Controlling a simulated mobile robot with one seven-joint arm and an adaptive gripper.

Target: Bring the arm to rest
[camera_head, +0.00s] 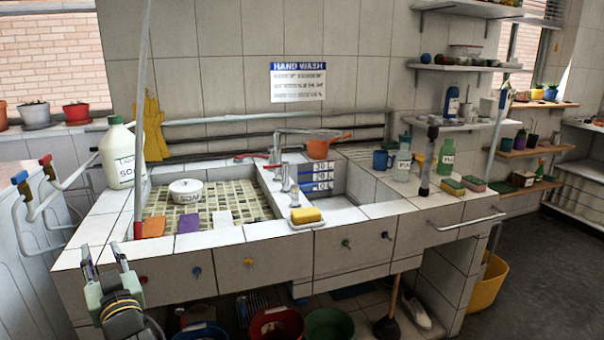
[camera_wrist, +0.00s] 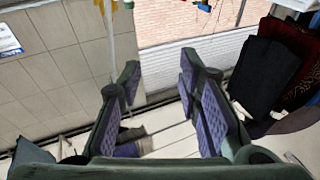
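My gripper (camera_head: 104,264) is at the lower left of the head view, in front of the sink counter's left front corner, with its fingers pointing up. In the wrist view my gripper (camera_wrist: 165,100) shows two padded fingers set wide apart. Nothing is between them, so it is open and empty. The rest of my arm is mostly out of the head view, below its bottom edge.
The tiled sink counter (camera_head: 262,235) runs behind my gripper, holding a soap jug (camera_head: 118,158), a white pot (camera_head: 186,191) and a yellow sponge (camera_head: 306,215). A pale pole (camera_head: 142,100) rises at the left. Buckets (camera_head: 277,325) stand below. Open floor (camera_head: 560,260) lies at right.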

